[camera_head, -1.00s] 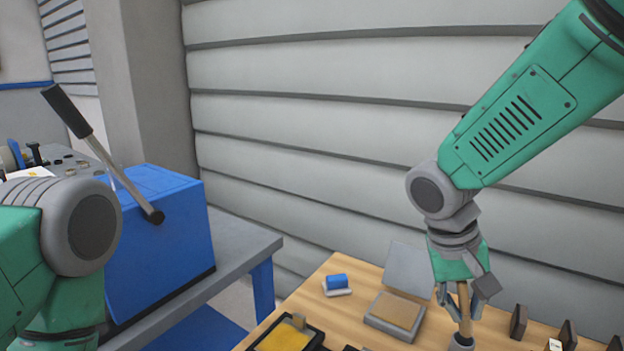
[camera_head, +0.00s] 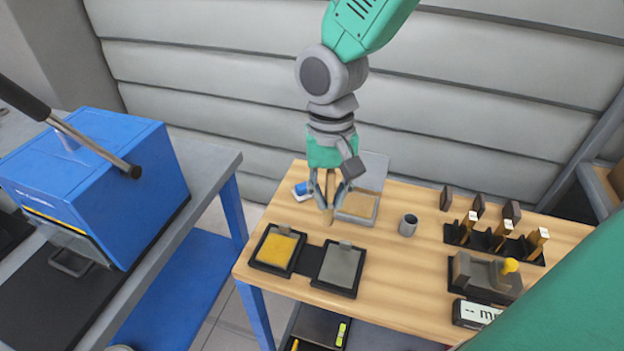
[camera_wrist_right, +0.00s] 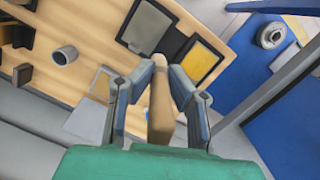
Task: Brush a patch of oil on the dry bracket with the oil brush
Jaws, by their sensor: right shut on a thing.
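My right gripper (camera_head: 330,198) is shut on the oil brush (camera_head: 328,214), a wooden-looking stick pointing down. It hangs above the table, over the area behind the two black-framed pads. In the right wrist view the brush (camera_wrist_right: 160,108) sits between the two fingers. Its tip detail is too small to tell. A grey cup (camera_head: 408,226) stands to the right, apart from the brush. One pad is yellow (camera_head: 276,249), the other grey (camera_head: 341,267); I cannot tell which thing is the dry bracket. My left gripper is out of view.
The wooden table (camera_head: 420,265) holds a box with a raised lid (camera_head: 358,205), a blue-and-white item (camera_head: 301,190), a dark rack (camera_head: 495,240) with several sticks, and a grey fixture (camera_head: 487,275) with a yellow knob. A blue machine (camera_head: 95,175) stands left.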

